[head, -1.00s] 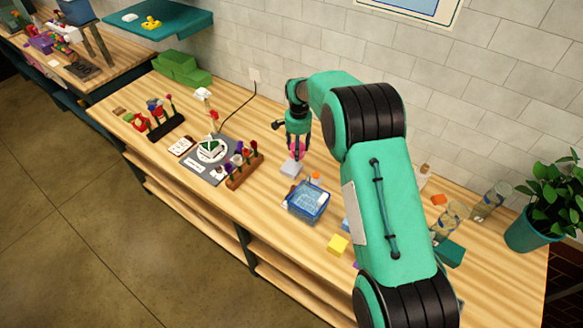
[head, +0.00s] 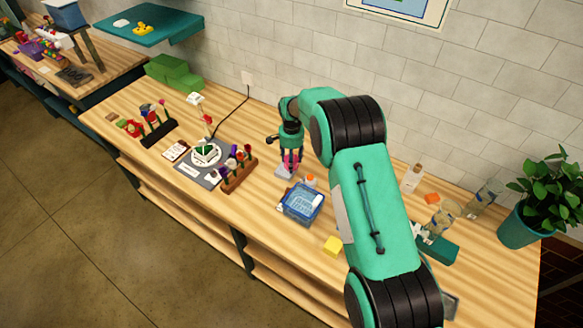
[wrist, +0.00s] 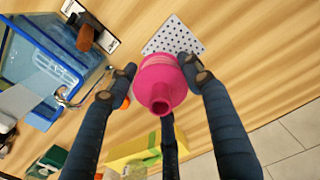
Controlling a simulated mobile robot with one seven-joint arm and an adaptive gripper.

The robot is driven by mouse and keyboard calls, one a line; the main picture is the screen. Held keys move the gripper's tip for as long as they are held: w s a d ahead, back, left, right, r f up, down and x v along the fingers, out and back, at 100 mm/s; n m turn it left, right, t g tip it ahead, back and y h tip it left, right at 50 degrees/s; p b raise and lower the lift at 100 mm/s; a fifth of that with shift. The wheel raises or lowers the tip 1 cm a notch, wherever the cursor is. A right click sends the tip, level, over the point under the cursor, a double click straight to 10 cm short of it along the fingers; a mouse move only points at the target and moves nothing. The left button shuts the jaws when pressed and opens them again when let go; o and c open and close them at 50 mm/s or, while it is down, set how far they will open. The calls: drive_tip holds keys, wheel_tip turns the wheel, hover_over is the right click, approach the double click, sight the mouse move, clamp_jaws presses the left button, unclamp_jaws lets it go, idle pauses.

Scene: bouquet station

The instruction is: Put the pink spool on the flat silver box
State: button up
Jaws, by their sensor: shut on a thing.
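The pink spool (wrist: 160,82) is between the dark fingers of my gripper (wrist: 160,85) in the wrist view, and the gripper is shut on it. In the head view the spool (head: 290,161) shows as a small pink patch between the fingers (head: 291,160). The flat silver box (wrist: 172,37), pale with a dotted top, lies right by the spool's far end in the wrist view. In the head view the box (head: 284,172) sits on the bench just below the spool. The spool covers part of the box, and I cannot tell whether they touch.
A blue clear-walled tray (head: 302,204) stands close by at the right, with a small orange-and-white thing (head: 310,181) behind it. A wooden rack of flowers (head: 238,172) stands to the left. The bench front is mostly clear.

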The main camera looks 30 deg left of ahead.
drive_tip(key=shift+f, duration=0.15)
drive_tip(key=shift+f+p, duration=0.35)
drive_tip(key=shift+f, duration=1.6)
drive_tip(key=shift+f, duration=0.15)
drive_tip(key=o, duration=1.2)
drive_tip(key=shift+r+b, duration=0.75)
drive_tip(key=shift+r, duration=5.4)
